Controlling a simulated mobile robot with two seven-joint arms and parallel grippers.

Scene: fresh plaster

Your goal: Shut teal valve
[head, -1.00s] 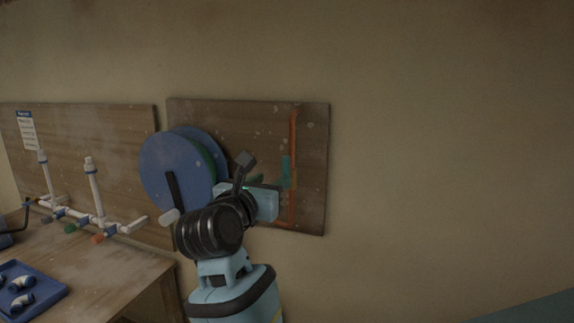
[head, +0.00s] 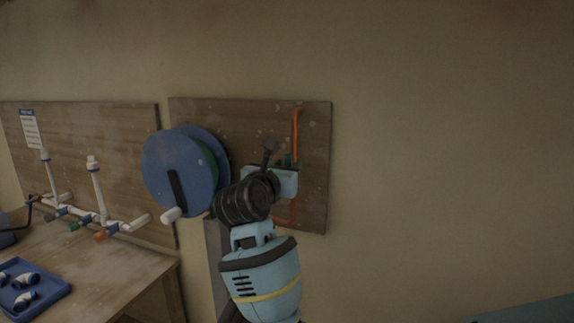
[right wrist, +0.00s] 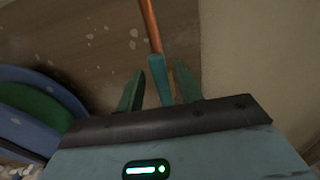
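The teal valve handle (right wrist: 160,80) shows in the right wrist view, lying roughly in line with the orange-brown pipe (right wrist: 151,25) behind it. My right gripper (right wrist: 158,88) is open, with one finger on each side of the handle. Gaps show between the handle and both fingers. In the head view my right gripper (head: 287,163) is at the board, in front of the pipe (head: 296,130). There its body and wrist hide most of the valve. My left gripper is out of view.
A blue hose reel (head: 180,170) with green hose stands close left of my right wrist. A workbench (head: 110,270) with a blue tray (head: 50,298) and white pipes with small valves is farther left. The wall right of the board (head: 318,170) is bare.

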